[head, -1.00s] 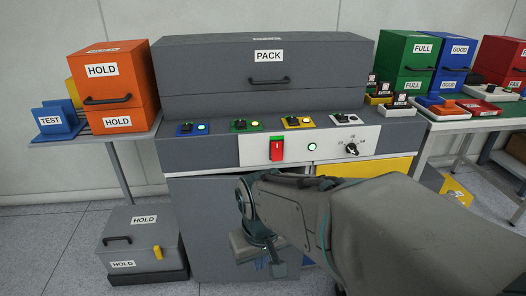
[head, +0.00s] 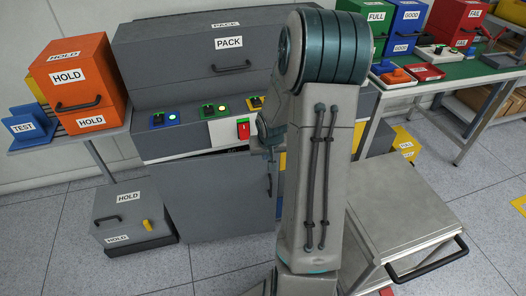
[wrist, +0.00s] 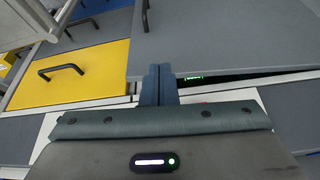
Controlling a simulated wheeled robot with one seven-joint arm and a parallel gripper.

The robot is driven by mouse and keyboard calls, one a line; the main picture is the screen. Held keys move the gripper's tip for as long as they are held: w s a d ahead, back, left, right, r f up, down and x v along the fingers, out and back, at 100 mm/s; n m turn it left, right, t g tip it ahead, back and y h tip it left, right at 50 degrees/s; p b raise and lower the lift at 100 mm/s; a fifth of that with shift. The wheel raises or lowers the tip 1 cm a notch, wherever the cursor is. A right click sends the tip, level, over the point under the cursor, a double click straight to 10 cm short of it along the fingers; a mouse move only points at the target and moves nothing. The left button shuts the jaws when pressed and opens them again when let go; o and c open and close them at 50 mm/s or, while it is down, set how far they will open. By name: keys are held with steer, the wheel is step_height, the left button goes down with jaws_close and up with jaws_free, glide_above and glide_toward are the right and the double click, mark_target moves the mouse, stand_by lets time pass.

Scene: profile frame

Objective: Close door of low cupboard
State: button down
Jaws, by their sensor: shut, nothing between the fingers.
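The low cupboard's grey door (head: 205,200) is under the counter marked PACK. In the wrist view the door (wrist: 235,38) shows a dark, narrow gap along its edge that widens to the right, so it stands slightly ajar. Its black handle (wrist: 145,15) is at the top of that view. My gripper (wrist: 158,72) is shut and empty, its blue fingertips by the door's edge near the handle-side corner; I cannot tell whether they touch. In the head view my arm covers much of the cupboard's right side.
A yellow front with a black handle (wrist: 75,72) lies beside the door. A grey box (head: 150,215) marked HOLD sits on the floor at left. A grey low unit with a black bar handle (head: 410,215) stands at right. Floor (head: 90,280) is clear in front left.

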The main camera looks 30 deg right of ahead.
steer(key=w+d+f+b, duration=0.1)
steer(key=w+d+f, duration=0.1)
steer(key=w+f, duration=0.5)
steer(key=shift+d+f+b, duration=0.3)
steer(key=shift+f, duration=0.5)
